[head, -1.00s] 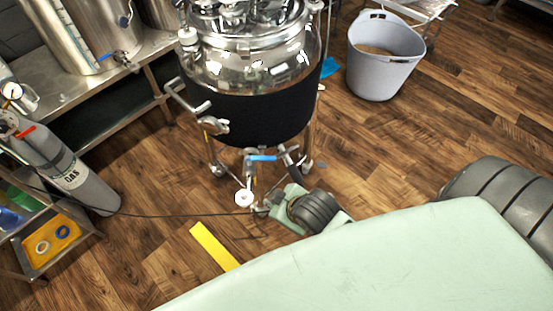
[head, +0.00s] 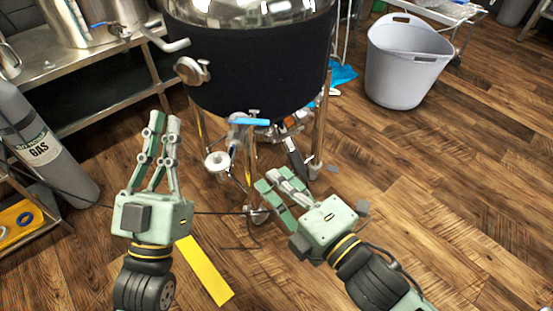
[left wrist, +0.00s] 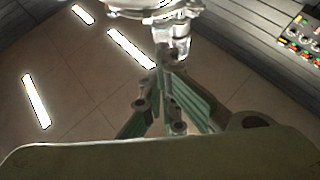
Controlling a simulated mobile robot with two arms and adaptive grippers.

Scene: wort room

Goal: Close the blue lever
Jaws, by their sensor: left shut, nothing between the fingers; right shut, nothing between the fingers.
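The blue lever (head: 250,121) sits on a metal valve (head: 240,132) under the black-jacketed steel tank (head: 255,70). It lies roughly level across the valve in the head view. My left gripper (head: 165,122) is left of the lever and apart from it, fingers pointing up in the picture, shut and empty. In the left wrist view its fingers (left wrist: 166,75) come together below a shiny metal fitting (left wrist: 172,35). My right gripper (head: 268,180) is below the lever in the picture, shut and empty. The lever cannot be made out in the left wrist view.
Steel tank legs (head: 320,115) and a white round fitting (head: 217,163) are close to both grippers. A grey gas cylinder (head: 40,150) and a steel bench (head: 75,85) stand left. A grey bucket (head: 405,70) stands back right. The wooden floor at right is clear.

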